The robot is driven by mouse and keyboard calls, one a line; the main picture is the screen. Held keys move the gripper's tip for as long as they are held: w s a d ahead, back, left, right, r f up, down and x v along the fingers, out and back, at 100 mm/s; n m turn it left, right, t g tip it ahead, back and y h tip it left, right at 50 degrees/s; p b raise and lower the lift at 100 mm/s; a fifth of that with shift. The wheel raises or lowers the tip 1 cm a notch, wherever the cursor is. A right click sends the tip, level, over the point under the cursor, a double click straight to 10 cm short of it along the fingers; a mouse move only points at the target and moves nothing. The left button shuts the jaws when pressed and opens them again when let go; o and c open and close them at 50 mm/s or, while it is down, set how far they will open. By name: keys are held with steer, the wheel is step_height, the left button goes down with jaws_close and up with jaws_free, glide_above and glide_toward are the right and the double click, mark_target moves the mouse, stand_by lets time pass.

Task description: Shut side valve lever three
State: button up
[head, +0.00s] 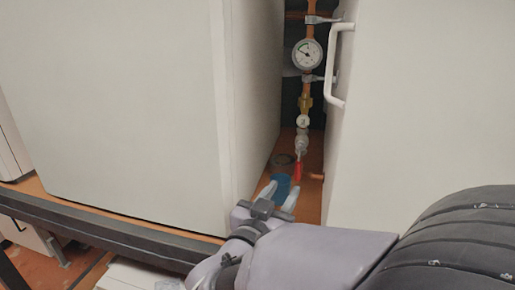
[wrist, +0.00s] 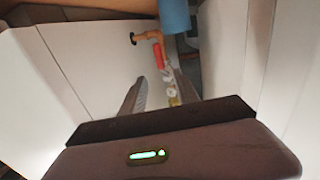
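A red valve lever (head: 297,170) hangs down below a metal valve (head: 301,145) at the lower end of a vertical copper pipe (head: 306,90). I see only this one lever and no number on it. It also shows in the wrist view (wrist: 157,54), beyond my fingers and roughly between them. My gripper (head: 280,194) is in the gap between the white cabinets, just below the lever in the head view. In the wrist view its two fingers (wrist: 160,80) stand apart with nothing held. No contact with the lever is visible.
White cabinets stand left (head: 130,100) and right (head: 430,100) of the narrow gap. The right one has a white handle (head: 334,65). A round gauge (head: 307,54) sits on the pipe. A blue cylinder (wrist: 175,16) is close to the lever. A dark rail (head: 90,230) runs along the front.

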mark_target(297, 168)
steer(key=x, duration=1.2)
steer(key=shift+d, duration=0.1)
steer(key=shift+c, duration=0.3)
steer(key=shift+f, duration=0.1)
jaws_close()
stand_by(0.3)
